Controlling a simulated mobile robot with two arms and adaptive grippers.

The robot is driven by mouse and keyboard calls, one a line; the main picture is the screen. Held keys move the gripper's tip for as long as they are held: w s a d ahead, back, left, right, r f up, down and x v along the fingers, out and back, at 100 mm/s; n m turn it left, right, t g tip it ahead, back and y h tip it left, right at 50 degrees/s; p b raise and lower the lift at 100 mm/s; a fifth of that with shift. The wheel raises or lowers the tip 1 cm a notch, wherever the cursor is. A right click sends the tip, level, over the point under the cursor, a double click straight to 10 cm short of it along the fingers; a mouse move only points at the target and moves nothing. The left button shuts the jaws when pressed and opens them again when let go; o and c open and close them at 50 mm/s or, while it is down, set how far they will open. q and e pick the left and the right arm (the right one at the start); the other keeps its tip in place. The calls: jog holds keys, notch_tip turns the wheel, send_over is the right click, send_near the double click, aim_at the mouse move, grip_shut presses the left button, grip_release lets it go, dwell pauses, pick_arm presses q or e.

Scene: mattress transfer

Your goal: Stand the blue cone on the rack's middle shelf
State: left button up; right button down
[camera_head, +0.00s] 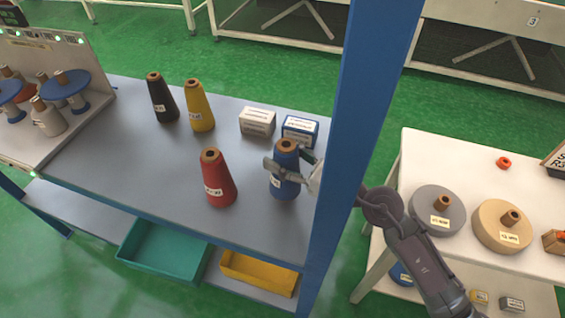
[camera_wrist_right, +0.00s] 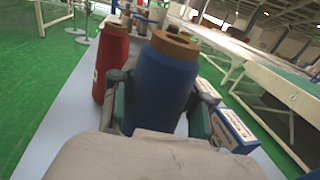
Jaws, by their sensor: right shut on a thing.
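The blue cone (camera_head: 285,181) stands upright at the right end of the rack's grey shelf (camera_head: 120,160), beside the blue post. My right gripper (camera_head: 290,166) reaches in past the post and is shut on the blue cone. In the right wrist view the blue cone (camera_wrist_right: 160,88) sits between the two fingers of my right gripper (camera_wrist_right: 160,110). Its base is hidden there, so I cannot tell if it touches the shelf. My left gripper is not in view.
A red cone (camera_head: 217,180) stands just left of the blue one. Black (camera_head: 161,100) and yellow (camera_head: 199,108) cones, a white box (camera_head: 257,122) and a blue box (camera_head: 300,130) stand behind. The blue post (camera_head: 362,110) is close to my right arm. Teal (camera_head: 165,250) and yellow (camera_head: 258,272) bins sit below.

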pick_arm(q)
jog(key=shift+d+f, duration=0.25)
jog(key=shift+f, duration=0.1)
pick_arm(e)
notch_tip(320, 180, down, 2)
jog(key=shift+f, duration=0.2)
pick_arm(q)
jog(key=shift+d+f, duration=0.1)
pick_arm(e)
jog(key=shift+f, duration=0.1)
jog(key=c, duration=0.6)
grip_release()
